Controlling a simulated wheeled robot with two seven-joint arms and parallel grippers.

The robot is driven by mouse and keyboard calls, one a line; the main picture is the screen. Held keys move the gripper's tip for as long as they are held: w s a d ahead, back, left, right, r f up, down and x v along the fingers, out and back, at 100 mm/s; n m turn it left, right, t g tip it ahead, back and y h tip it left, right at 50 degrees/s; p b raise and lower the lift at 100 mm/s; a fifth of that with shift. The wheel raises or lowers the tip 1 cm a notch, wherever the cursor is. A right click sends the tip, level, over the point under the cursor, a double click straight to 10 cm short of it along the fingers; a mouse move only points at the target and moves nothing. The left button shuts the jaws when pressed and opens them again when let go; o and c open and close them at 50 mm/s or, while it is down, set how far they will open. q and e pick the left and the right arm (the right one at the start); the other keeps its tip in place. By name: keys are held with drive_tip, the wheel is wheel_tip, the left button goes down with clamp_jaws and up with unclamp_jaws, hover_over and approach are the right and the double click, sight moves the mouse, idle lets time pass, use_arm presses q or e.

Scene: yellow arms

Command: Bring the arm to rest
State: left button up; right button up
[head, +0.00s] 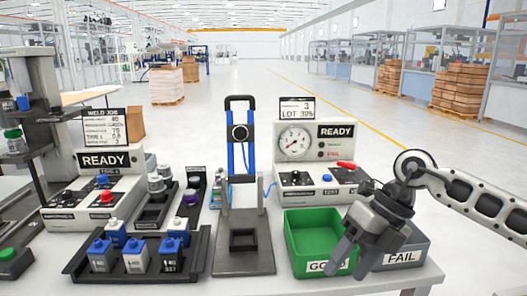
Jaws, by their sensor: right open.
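My right gripper (356,246) is at the right of the table in the head view, with its arm coming in from the right. Its two fingers are apart, point down and to the left, and hold nothing that I can see. It hangs in front of the green GOOD bin (300,215) and the grey FAIL bin (412,247), hiding part of each. Whether it touches either bin, I cannot tell. The green bin looks empty where it shows. My left gripper is not in view.
A black and blue press stand (242,258) stands mid-table. Behind the bins is a tester with a gauge (294,141) and a READY sign. At left are a weld station (109,160) and a dark rack (78,262) with several blue-topped parts. The floor behind is open.

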drive_tip(key=s+a+r+m+t+y, duration=0.1)
drive_tip(key=s+a+m+y, duration=0.25)
drive_tip(key=a+y, duration=0.45)
drive_tip(key=s+a+r+m+y, duration=0.15)
drive_tip(key=s+a+y, duration=0.35)
drive_tip(key=a, duration=0.5)
drive_tip(key=w+d+f+m+t+h, duration=0.2)
drive_tip(key=d+f+m+t+h, duration=0.25)
drive_tip(key=m+t, duration=0.6)
drive_tip(key=w+d+f+m+t+h, duration=0.2)
drive_tip(key=d+f+m+t+h, duration=0.35)
drive_tip(key=m, duration=0.85)
drive_tip(key=s+d+f+m+g+h, duration=0.2)
drive_tip(key=s+d+f+m, duration=0.1)
drive_tip(key=s+f, duration=0.3)
drive_tip(key=s+d+f+m+g+h, duration=0.3)
drive_tip(key=s+d+f+m, duration=0.1)
drive_tip(key=f, duration=0.6)
drive_tip(key=shift+s+f+m, duration=0.25)
drive_tip(key=shift+s+m, duration=0.2)
drive_tip(key=shift+s, duration=0.65)
